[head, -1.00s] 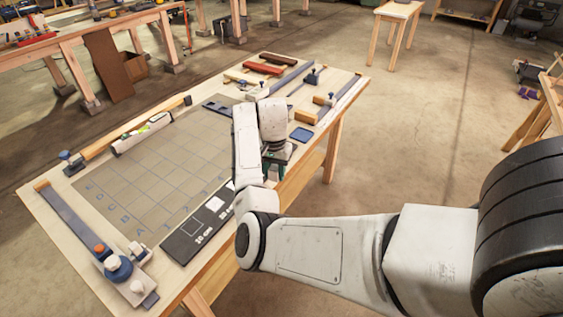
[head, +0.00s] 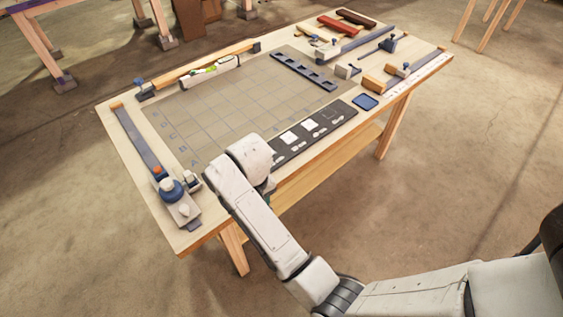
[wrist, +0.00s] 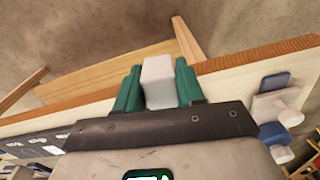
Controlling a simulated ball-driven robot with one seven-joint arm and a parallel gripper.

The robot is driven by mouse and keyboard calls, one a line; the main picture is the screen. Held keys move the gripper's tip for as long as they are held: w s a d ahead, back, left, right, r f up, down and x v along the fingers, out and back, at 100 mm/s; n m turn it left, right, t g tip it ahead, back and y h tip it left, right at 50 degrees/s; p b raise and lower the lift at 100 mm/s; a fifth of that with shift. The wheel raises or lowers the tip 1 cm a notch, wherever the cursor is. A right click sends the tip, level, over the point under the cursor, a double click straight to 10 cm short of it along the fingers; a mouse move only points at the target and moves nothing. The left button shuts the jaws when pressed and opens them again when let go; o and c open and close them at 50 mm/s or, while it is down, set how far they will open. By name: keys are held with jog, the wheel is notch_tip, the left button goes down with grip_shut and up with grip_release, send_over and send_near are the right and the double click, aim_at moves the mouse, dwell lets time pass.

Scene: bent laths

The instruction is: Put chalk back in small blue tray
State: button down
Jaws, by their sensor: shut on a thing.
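The small blue tray (head: 365,101) lies flat on the right part of the bench, near its front edge; it looks empty. My gripper (wrist: 157,68) has green fingers shut on a pale whitish block, which I take for the chalk (wrist: 158,88). In the head view my arm hides most of the gripper; only a bit of green shows at the bench's front edge, left of the tray and by the left end of the black strip. The wrist view shows the block beside the bench edge; its height over the bench is unclear.
The black strip (head: 318,130) with pale squares lies between gripper and tray. A gridded mat (head: 215,115) fills the bench middle. A wooden block (head: 373,84) and clamps lie behind the tray. A blue-knobbed clamp (head: 172,190) stands at the left end. Floor in front is open.

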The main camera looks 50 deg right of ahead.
jog(key=shift+w+a+r+n, duration=0.1)
jog(key=shift+w+a+n, duration=0.5)
jog(key=shift+a, duration=0.6)
jog(key=shift+w+a+r+n, duration=0.1)
jog(key=shift+w+a+n, duration=0.5)
jog(key=shift+a, duration=0.6)
jog(key=shift+w+a+r+n, duration=0.1)
jog(key=shift+w+a+n, duration=0.45)
jog(key=shift+a, duration=0.65)
